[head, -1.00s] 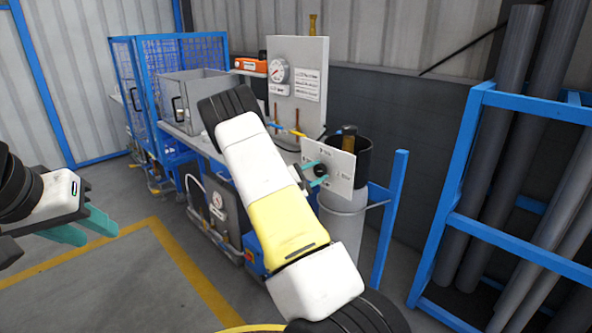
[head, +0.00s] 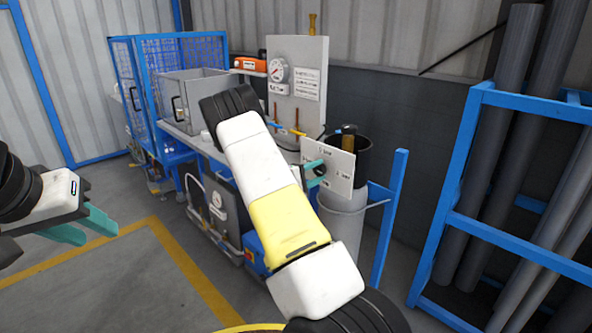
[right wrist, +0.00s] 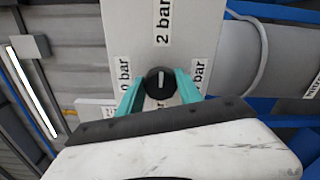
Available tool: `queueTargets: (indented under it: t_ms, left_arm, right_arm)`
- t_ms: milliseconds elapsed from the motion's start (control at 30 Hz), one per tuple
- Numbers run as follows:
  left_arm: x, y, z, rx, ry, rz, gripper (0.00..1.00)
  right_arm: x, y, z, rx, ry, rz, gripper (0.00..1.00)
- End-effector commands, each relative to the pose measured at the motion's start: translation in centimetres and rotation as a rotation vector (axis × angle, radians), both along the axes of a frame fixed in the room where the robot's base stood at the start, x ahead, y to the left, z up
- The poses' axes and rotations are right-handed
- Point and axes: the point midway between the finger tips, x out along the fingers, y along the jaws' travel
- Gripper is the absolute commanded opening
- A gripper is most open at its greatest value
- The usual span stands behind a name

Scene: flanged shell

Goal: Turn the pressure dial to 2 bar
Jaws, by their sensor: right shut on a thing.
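The pressure dial (head: 319,169) is a small black round knob on a white panel (head: 343,168), seen right of centre in the head view. In the right wrist view the dial (right wrist: 160,83) has a white pointer line lying in line with the "2 bar" label (right wrist: 163,21). My right gripper (right wrist: 159,77) has its teal fingers on both sides of the knob and is shut on it; it also shows in the head view (head: 314,173). My left gripper (head: 92,229) hangs at the left, its two teal fingers apart and empty.
Other labels (right wrist: 198,75) flank the knob, partly hidden by my fingers. Behind the panel stand a grey cylinder (head: 343,222) and a gauge board (head: 310,70). A blue rack (head: 470,150) with pipes is at the right. The floor at the left is clear.

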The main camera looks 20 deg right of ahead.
Motion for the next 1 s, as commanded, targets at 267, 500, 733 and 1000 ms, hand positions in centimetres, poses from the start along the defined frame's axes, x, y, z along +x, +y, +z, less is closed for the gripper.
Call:
queueTargets:
  t_ms: [267, 500, 733, 1000]
  left_arm:
    - [0.0, 0.0, 0.0, 0.000, 0.000, 0.000, 0.36]
    - [0.0, 0.0, 0.0, 0.000, 0.000, 0.000, 0.36]
    - [0.0, 0.0, 0.0, 0.000, 0.000, 0.000, 0.36]
    - [0.0, 0.0, 0.0, 0.000, 0.000, 0.000, 0.36]
  right_arm:
    - [0.0, 0.1, -0.1, 0.002, 0.003, 0.000, 0.02]
    - [0.0, 0.1, -0.1, 0.002, 0.002, 0.000, 0.64]
    - [-0.1, 0.3, 0.0, 0.001, 0.001, 0.001, 0.64]
    - [-1.5, 4.0, -0.1, 0.002, 0.004, 0.004, 0.64]
